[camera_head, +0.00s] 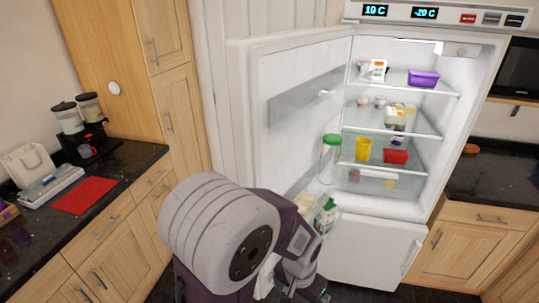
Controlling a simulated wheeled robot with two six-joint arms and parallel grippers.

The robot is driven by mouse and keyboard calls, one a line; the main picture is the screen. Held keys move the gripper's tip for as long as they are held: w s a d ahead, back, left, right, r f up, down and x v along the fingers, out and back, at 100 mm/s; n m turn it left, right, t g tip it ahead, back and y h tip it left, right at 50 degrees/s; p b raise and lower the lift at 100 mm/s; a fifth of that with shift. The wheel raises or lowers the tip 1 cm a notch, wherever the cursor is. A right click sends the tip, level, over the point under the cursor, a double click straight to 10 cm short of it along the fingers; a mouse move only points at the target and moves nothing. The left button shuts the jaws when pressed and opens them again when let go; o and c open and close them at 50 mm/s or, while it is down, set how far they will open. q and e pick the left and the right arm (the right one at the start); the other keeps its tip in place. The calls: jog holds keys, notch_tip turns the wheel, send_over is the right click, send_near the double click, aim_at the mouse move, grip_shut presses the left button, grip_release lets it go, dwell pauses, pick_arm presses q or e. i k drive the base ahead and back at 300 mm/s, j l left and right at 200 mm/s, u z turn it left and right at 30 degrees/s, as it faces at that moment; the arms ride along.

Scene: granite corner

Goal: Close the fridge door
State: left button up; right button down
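The white fridge (425,200) stands right of centre with its upper compartment open. Its door (285,75) stands wide open to the left of the compartment, with its inner side showing. A glass jar with a green lid (331,158) and a green-and-white carton (325,216) are on the door's lower shelf. My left arm covers the door's lower left part. Its gripper (318,293) shows only in part at the bottom edge, below the door shelf; its opening and any contact with the door cannot be made out. My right gripper is not in view.
The fridge shelves hold a purple tub (423,78), a yellow cup (363,149) and a red container (395,157). A lower white door (375,250) is shut. Wooden cabinets and a dark counter (130,165) stand left; another counter (490,175) stands right.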

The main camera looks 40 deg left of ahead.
aim_at(287, 90)
jog(key=k+j, duration=0.1)
jog(key=j, duration=0.4)
jog(key=j+z, duration=0.1)
jog(key=j, duration=0.4)
jog(key=k+j, duration=0.15)
jog(key=j, duration=0.4)
jog(key=k+j, duration=0.1)
jog(key=j, duration=0.4)
jog(key=k+j+z, duration=0.1)
jog(key=j, duration=0.4)
